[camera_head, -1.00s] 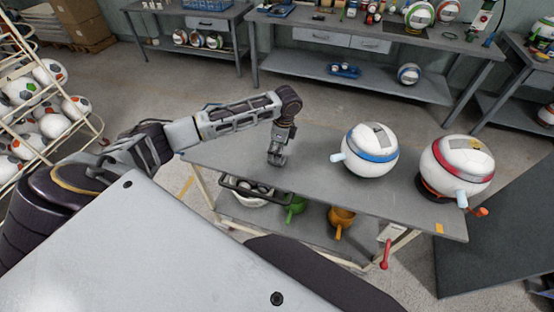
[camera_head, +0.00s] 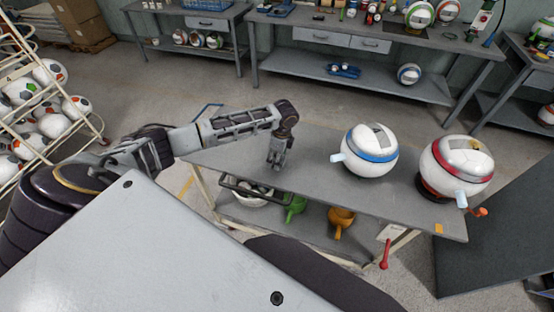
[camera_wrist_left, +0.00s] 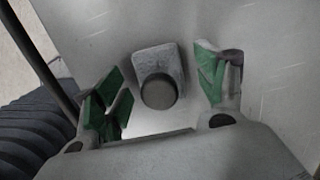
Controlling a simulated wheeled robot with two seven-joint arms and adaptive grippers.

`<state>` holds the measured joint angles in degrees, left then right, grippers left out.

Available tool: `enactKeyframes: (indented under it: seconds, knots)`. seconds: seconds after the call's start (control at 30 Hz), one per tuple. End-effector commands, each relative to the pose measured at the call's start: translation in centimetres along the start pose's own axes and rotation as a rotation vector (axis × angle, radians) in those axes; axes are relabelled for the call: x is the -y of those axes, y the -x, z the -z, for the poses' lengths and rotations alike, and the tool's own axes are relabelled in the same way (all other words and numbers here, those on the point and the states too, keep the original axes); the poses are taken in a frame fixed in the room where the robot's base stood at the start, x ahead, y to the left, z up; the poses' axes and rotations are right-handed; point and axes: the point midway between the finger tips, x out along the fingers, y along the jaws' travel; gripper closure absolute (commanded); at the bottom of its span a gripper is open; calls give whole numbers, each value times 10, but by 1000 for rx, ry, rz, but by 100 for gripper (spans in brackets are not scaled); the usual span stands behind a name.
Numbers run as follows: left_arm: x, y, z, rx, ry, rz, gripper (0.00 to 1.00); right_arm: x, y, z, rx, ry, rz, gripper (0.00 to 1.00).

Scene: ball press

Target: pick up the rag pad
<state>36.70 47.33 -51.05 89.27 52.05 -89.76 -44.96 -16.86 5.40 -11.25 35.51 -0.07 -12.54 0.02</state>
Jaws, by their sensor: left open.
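The rag pad (camera_wrist_left: 157,58) shows in the left wrist view as a small grey block with a round dark knob, on the grey table top. In the head view I cannot make it out; my gripper seems to hide it. My left gripper (camera_head: 276,162) points down at the table's left half, and its fingers are apart. In the wrist view the green-lined fingers of the left gripper (camera_wrist_left: 162,80) stand on either side of the pad, with gaps between. My right gripper is not in view.
On the table (camera_head: 315,185) stand a blue-banded ball machine (camera_head: 370,158) and a red-banded one (camera_head: 455,170), right of my left gripper. A ball rack (camera_head: 40,130) stands at far left.

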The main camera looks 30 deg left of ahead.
Motion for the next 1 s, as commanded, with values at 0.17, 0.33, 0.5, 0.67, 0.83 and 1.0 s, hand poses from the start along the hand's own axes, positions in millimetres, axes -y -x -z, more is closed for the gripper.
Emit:
enactKeyframes:
  seconds: [0.17, 0.33, 0.5, 0.67, 0.83, 1.0]
  knots:
    - [0, 0, 0, 0, 0, 0, 28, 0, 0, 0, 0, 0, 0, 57]
    - [0, 0, 0, 0, 0, 0, 28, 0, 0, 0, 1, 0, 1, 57]
    - [0, 0, 0, 0, 0, 0, 41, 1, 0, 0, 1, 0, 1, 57]
    - [0, 0, 0, 0, 0, 0, 62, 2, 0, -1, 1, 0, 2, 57]
    - [0, 0, 0, 0, 0, 0, 79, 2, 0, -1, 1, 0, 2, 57]
    - [0, 0, 0, 0, 0, 0, 79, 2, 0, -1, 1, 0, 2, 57]
